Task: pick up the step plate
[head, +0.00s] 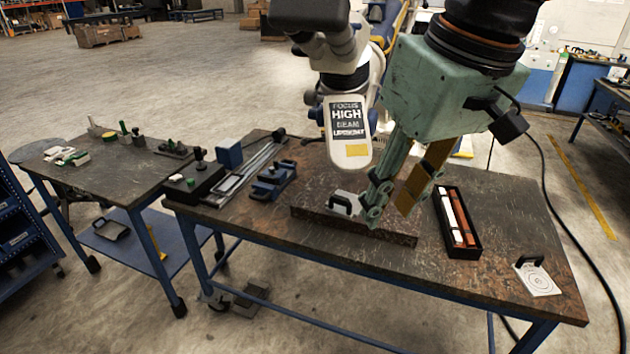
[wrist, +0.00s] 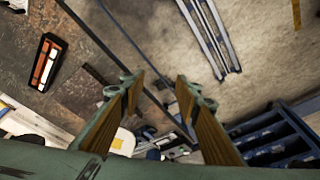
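Two pale plates with dark handles lie on the main workbench (head: 480,215); I cannot tell which is the step plate. One handled plate (head: 350,198) is near the bench's middle, partly behind my gripper. The other plate (head: 541,283), marked with rings, lies flat near the right front corner. My gripper (head: 388,208) is green with brown finger pads. It points down over the bench, just right of the middle plate. In the wrist view my gripper (wrist: 160,82) shows its two fingers apart with nothing between them.
A microscope head (head: 348,125) hangs over the bench left of my gripper. A black tray (head: 460,252) with white and red bars lies to the right. A blue fixture (head: 271,181) and long rails stand left. A second table (head: 105,170) holds small parts. The bench's right part is mostly clear.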

